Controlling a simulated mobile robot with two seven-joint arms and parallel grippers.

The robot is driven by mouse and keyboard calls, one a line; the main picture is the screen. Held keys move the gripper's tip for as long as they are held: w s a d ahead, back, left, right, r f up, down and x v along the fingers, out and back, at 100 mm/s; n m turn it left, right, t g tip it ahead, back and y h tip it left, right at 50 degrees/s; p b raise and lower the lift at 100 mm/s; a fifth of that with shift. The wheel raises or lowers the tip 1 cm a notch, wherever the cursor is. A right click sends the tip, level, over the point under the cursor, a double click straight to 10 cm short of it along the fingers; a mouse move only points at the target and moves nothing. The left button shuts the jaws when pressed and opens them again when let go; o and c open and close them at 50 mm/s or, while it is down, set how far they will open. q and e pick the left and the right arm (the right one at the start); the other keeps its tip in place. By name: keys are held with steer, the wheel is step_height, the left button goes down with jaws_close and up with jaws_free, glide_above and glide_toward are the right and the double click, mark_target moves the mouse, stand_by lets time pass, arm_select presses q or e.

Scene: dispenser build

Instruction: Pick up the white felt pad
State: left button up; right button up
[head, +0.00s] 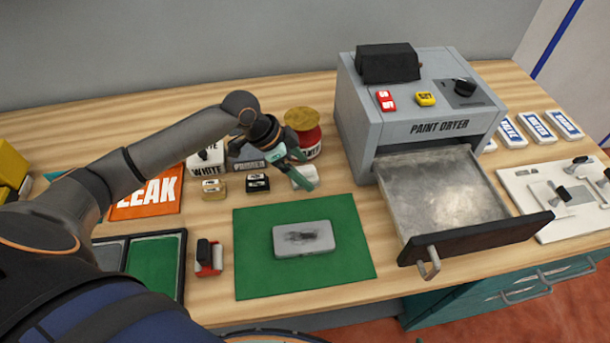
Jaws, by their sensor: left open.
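A small white block, which looks like the white felt pad (308,176), lies on the wooden table just above the green mat. My left gripper (291,168) reaches down to it from the upper left, its teal fingers open at the pad. The fingers hide part of the pad, and I cannot tell whether they touch it. My right gripper is not in view.
A green mat (352,274) bears a grey block (304,238). Two small labelled blocks, tan (214,189) and black (258,183), lie left of the pad. A red can (308,143) stands behind it. The paint dryer (420,95) has its drawer (490,238) open at right.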

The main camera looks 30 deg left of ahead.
arm_select(q)
steer(key=shift+w+d+f, duration=0.2)
steer(key=shift+d+f, duration=0.05)
steer(key=shift+f, duration=0.35)
steer(key=shift+c, duration=0.3)
jaws_close()
